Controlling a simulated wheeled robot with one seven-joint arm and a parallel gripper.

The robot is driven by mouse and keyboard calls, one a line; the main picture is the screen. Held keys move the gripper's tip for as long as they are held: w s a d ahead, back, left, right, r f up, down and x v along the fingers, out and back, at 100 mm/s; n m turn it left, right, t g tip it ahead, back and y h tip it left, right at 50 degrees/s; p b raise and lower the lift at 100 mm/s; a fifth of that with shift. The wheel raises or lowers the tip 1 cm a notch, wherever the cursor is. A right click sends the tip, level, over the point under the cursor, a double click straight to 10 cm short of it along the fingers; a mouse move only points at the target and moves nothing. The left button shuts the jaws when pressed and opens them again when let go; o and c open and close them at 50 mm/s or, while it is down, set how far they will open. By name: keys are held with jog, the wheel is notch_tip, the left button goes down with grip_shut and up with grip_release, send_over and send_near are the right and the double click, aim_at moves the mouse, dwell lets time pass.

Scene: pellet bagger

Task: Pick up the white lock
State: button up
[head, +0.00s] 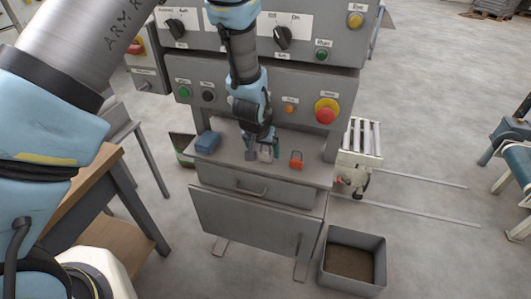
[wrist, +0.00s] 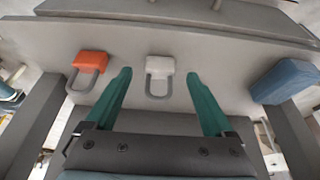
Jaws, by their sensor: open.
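The white lock (wrist: 160,68) is a small padlock with a grey shackle. It lies on the grey shelf of the machine, and in the wrist view it sits between and beyond my gripper's two green fingertips (wrist: 158,85), its shackle towards me. My gripper is open and empty, with a gap on both sides of the lock. In the head view my gripper (head: 262,150) is low over the shelf, and the white lock (head: 266,154) shows partly behind its fingers.
An orange lock (wrist: 90,64) lies beside the left finger; it shows right of my gripper in the head view (head: 296,160). A blue block (head: 207,142) sits at the shelf's left end. Above is the control panel with a red button (head: 325,114). A grey bin (head: 352,262) stands on the floor.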

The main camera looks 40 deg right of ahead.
aim_at(265, 154)
jog(key=shift+p+x, duration=0.45)
jog(key=shift+x, duration=1.1)
jog(key=shift+c, duration=0.2)
grip_shut()
